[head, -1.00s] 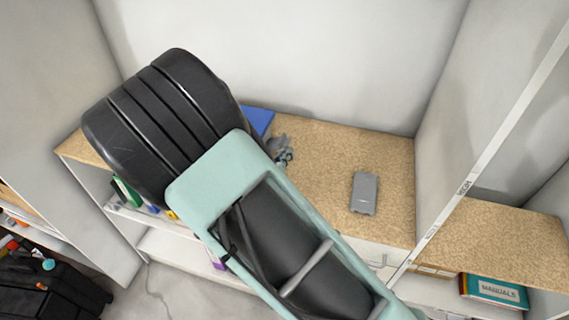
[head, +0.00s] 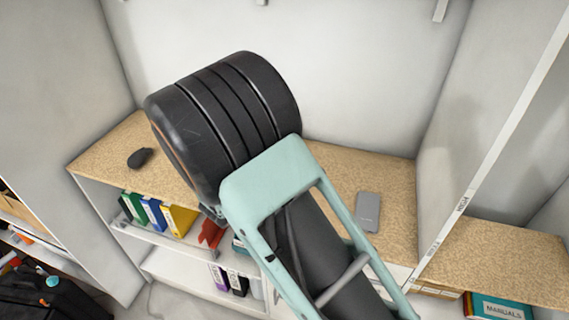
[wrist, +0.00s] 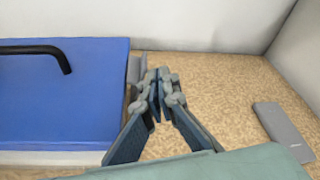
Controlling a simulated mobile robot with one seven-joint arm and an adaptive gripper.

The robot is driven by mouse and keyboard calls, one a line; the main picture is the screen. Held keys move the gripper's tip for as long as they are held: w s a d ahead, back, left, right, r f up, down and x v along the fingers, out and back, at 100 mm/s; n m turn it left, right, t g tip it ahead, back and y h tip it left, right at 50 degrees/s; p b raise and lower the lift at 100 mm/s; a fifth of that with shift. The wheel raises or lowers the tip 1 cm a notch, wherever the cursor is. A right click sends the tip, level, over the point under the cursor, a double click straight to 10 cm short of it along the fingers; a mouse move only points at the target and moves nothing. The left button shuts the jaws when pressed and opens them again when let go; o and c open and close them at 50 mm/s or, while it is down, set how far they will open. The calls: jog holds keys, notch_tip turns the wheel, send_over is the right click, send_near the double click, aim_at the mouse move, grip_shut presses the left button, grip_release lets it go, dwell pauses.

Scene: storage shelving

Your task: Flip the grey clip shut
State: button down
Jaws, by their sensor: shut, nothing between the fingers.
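In the wrist view a blue flat-topped case (wrist: 55,85) with a pale lower edge and a black bar-shaped handle lies on the left. A grey piece (wrist: 136,68) stands at its right edge, partly behind my fingers; it looks like the grey clip, but I cannot tell how far it is turned. My gripper (wrist: 160,80) is shut and empty, its grey fingertips just right of the case edge. I cannot tell whether they touch the grey piece. In the head view my arm hides the gripper and case.
A grey flat slab lies to the right on the speckled shelf (head: 400,225), in the head view (head: 368,212) and wrist view (wrist: 280,125). A black mouse-like object (head: 140,158) lies at the left. Walls close the back and right. Bare shelf lies around the slab.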

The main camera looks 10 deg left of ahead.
jog(key=shift+a+r, duration=0.1)
jog(key=shift+r, duration=0.05)
jog(key=shift+r+p, duration=0.55)
jog(key=shift+r, duration=0.15)
dwell(0.3)
